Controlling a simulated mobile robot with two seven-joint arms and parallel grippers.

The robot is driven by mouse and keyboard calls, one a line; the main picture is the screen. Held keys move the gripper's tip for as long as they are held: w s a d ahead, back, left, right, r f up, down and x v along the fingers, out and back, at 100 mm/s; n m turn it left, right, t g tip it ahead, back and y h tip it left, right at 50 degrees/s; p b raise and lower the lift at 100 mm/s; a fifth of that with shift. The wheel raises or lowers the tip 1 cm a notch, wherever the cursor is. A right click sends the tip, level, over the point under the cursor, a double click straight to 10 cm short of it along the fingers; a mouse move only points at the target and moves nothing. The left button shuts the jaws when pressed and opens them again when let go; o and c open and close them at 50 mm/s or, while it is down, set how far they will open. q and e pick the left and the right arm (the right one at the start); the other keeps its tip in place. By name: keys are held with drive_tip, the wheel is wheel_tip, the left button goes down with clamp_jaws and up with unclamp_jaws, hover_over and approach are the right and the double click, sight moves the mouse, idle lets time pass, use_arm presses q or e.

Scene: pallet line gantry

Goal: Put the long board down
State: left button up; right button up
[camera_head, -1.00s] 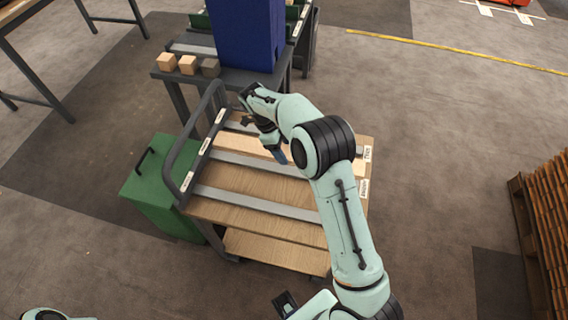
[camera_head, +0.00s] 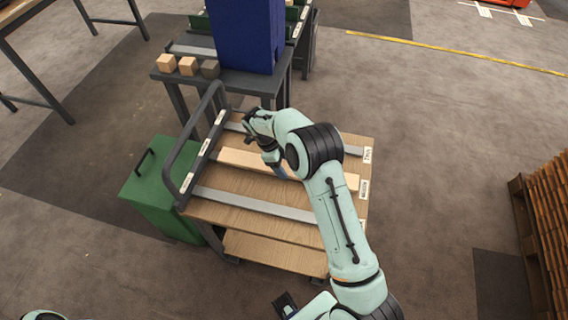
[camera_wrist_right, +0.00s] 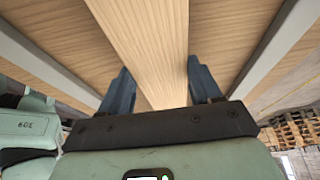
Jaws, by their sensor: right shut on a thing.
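The long board (camera_head: 239,159) is a pale wooden plank over the top of a wheeled cart (camera_head: 245,179). It runs across the cart, roughly along the grey divider strips, and covers the middle strip in the head view. I cannot tell if it touches the cart. My right gripper (camera_head: 275,168) is shut on it near its middle. In the right wrist view the board (camera_wrist_right: 150,45) lies between the two dark fingers (camera_wrist_right: 160,88) of that gripper, with a strip visible to each side.
The cart has a dark rail on its left and white labels along its edges. A green bin (camera_head: 160,195) stands to its left. Behind is a table with small wooden blocks (camera_head: 187,66) and a tall blue box (camera_head: 246,35). A stack (camera_head: 550,230) stands far right. Floor between is clear.

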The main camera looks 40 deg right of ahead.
drive_tip(key=o, duration=1.3)
drive_tip(key=shift+c, duration=0.2)
drive_tip(key=shift+r, duration=0.1)
drive_tip(key=shift+w+r, duration=0.1)
drive_tip(key=shift+r, duration=0.25)
use_arm(q)
drive_tip(key=shift+w+r+p, duration=0.45)
drive_tip(key=shift+r+p, duration=0.25)
drive_tip(key=shift+r, duration=0.1)
use_arm(e)
drive_tip(key=v, duration=1.1)
drive_tip(key=shift+a, duration=0.15)
